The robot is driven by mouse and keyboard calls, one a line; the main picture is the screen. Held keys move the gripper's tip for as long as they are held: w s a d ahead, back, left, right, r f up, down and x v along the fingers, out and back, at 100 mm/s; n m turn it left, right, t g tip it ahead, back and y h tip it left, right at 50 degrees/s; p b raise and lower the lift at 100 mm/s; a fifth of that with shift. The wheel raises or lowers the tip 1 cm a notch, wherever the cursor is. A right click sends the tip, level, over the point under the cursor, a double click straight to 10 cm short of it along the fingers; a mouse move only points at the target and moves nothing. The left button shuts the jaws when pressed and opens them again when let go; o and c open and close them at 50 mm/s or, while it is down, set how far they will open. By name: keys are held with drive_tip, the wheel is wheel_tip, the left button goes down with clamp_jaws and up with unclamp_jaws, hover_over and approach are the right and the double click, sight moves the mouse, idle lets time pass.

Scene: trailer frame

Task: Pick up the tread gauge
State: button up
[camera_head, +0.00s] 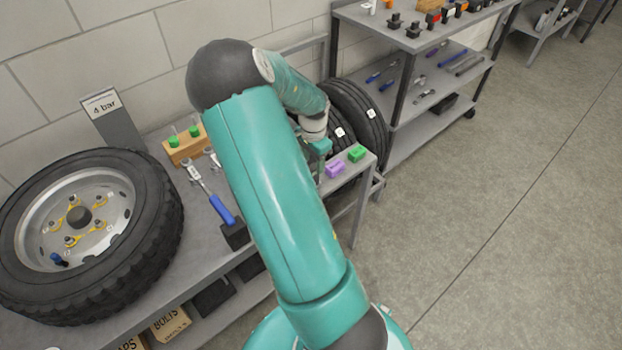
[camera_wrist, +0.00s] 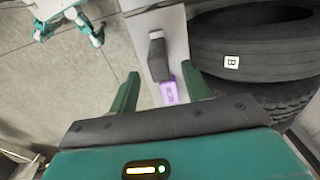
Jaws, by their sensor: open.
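A small purple block (camera_head: 334,169) and a small green block (camera_head: 357,153), each with dark marks on top, sit at the right end of the workbench. I cannot tell from the marks which one is the tread gauge. In the wrist view the purple block (camera_wrist: 168,92) lies beyond and between the fingers of my gripper (camera_wrist: 163,84), which is open and empty. In the head view my gripper (camera_head: 321,160) hangs over the bench end beside the purple block, partly hidden by my arm.
Tyres (camera_head: 358,115) stand behind the bench end; one labelled B (camera_wrist: 250,45) is close on the right in the wrist view. A mounted wheel (camera_head: 150,215), a blue-handled tool (camera_head: 221,209) and a wooden stand (camera_head: 186,148) occupy the bench. A shelf rack (camera_head: 410,45) stands beyond. The right floor is clear.

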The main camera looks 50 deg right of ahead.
wheel_tip(320, 180, down, 8)
drive_tip(key=shift+r, duration=0.1)
clamp_jaws()
idle(0.5)
